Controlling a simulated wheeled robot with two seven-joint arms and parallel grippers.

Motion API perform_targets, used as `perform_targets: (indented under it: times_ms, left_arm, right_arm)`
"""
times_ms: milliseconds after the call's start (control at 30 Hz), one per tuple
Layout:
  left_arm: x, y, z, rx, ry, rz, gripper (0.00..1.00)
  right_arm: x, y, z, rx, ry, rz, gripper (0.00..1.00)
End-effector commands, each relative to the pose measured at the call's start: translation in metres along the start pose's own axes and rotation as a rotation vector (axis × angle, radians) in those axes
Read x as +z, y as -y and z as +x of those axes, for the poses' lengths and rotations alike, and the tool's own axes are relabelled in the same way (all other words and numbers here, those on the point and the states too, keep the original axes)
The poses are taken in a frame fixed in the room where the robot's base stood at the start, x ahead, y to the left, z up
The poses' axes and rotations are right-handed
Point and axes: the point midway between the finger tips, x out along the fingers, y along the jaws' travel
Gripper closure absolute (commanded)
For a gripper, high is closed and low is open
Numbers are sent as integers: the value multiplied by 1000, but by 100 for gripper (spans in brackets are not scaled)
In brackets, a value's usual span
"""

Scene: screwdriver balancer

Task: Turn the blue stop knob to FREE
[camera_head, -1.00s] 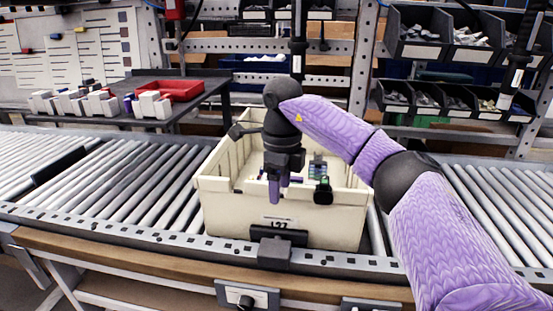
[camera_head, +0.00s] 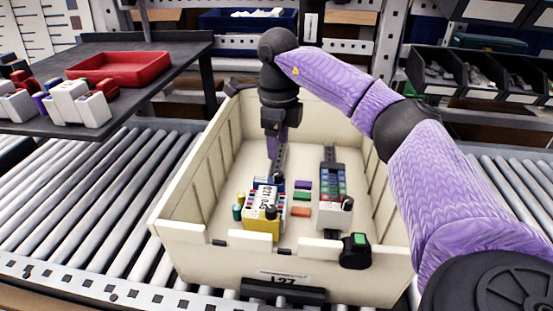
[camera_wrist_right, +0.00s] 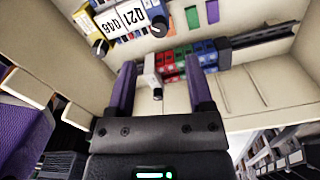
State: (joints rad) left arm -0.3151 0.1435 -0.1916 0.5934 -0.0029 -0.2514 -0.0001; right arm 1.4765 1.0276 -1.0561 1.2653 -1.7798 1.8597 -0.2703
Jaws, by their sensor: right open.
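I cannot make out a blue stop knob or a FREE mark in either view. My right gripper (camera_head: 276,150) points down over the far part of the cream tote (camera_head: 178,232). In the right wrist view my right gripper (camera_wrist_right: 161,90) shows two purple fingers spread apart with nothing held between them. Beyond the fingers is a block of red, green and blue modules (camera_wrist_right: 187,58), which also shows in the head view (camera_head: 332,185). A yellow-fronted unit (camera_head: 262,228) with a white numbered label stands to its left. My left gripper is not in view.
The tote's walls rise around the modules. A small black box with a green top (camera_head: 355,250) sits at its front rim. Roller conveyor (camera_head: 85,210) runs on both sides. A dark table with a red tray (camera_head: 118,68) stands at the left, and parts bins (camera_head: 478,80) at the right.

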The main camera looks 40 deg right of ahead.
Motion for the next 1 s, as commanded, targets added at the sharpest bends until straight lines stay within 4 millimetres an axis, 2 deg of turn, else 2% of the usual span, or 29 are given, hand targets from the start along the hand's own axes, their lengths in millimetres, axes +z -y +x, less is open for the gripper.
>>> perform_targets:
  times_ms: [33,100,300,633,933,1000]
  left_arm:
    - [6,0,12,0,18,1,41]
    - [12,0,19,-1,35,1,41]
    - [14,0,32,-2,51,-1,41]
    - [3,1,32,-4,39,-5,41]
    - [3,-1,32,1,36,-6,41]
    - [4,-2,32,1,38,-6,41]
  right_arm:
    - [0,0,21,2,-7,0,33]
    - [0,0,39,2,-6,0,33]
    - [0,0,71,1,-4,1,33]
    - [0,0,74,0,0,1,33]
    - [0,0,74,0,0,1,97]
    - [0,0,74,0,0,1,100]
